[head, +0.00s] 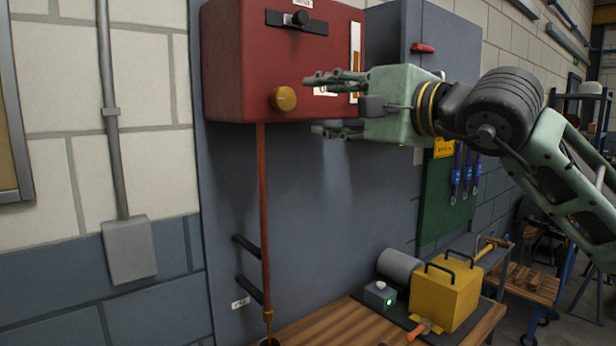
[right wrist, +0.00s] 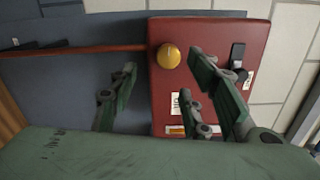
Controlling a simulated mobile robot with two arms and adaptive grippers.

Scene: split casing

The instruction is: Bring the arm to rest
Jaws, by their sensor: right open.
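My right gripper (head: 322,104) is in front of the red box on the wall panel, its fingers pointing left. Its fingers are spread apart with nothing between them, and they also show in the right wrist view (right wrist: 165,95). The red box (head: 235,60) carries a yellow knob (head: 284,98) just left of the fingertips, and a dark latch or handle (head: 297,19) near its top. In the right wrist view the knob (right wrist: 168,56) lies beyond the fingers, apparently clear of them. My left gripper is in neither view.
A red pipe (head: 263,210) runs down from the box. Below stands a wooden bench (head: 330,325) with a yellow block with handles (head: 447,293), a grey cylinder (head: 399,267) and a small grey box with a green light (head: 380,295). A grey cabinet (head: 385,40) is behind my right arm.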

